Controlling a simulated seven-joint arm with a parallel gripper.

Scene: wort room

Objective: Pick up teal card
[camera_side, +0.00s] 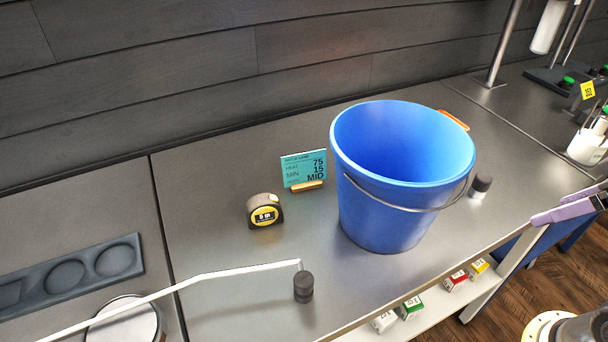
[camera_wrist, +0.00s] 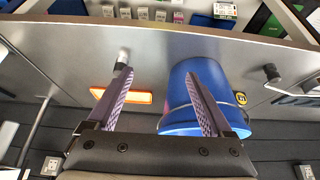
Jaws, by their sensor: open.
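The teal card (camera_side: 303,166) stands upright in a small wooden holder (camera_side: 307,186) on the grey worktop in the side view. It bears dark print reading "75", "15" and "MID". In the wrist view I cannot make out the card. My gripper (camera_side: 562,206) shows at the right edge of the side view, well to the right of the card, with the blue bucket between. In the wrist view its two purple fingers (camera_wrist: 158,73) are spread apart with nothing held between them.
The large blue bucket (camera_side: 385,205) stands right of the card; it also shows in the wrist view (camera_wrist: 180,118). A tape measure (camera_side: 265,211) sits left of the card. An orange item (camera_side: 454,119) lies behind the bucket.

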